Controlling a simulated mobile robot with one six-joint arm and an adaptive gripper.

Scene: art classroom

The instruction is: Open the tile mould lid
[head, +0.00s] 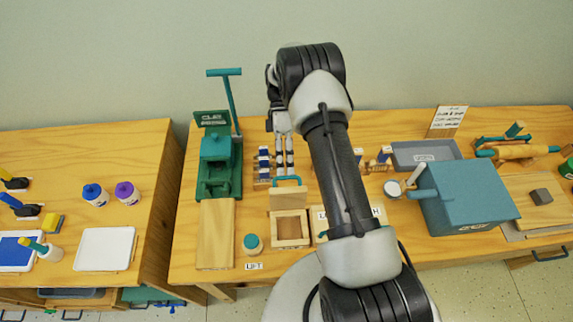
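The tile mould (290,241) is a small wooden box near the front of the middle table. Its square brown inside shows from above. The lid (288,200), a pale wooden panel with a teal handle (287,179), appears raised at the back edge of the box. My arm reaches over the table, and my gripper (284,170) points down just behind the handle. Its slim grey fingers are close to the handle's top; I cannot tell whether they touch it or how far apart they are.
A green press (218,165) with a tall lever stands left of the mould, with a wooden board (216,234) before it. A small teal-topped jar (253,243) sits close by. A large teal box (466,195) stands to the right. My arm hides the table's middle.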

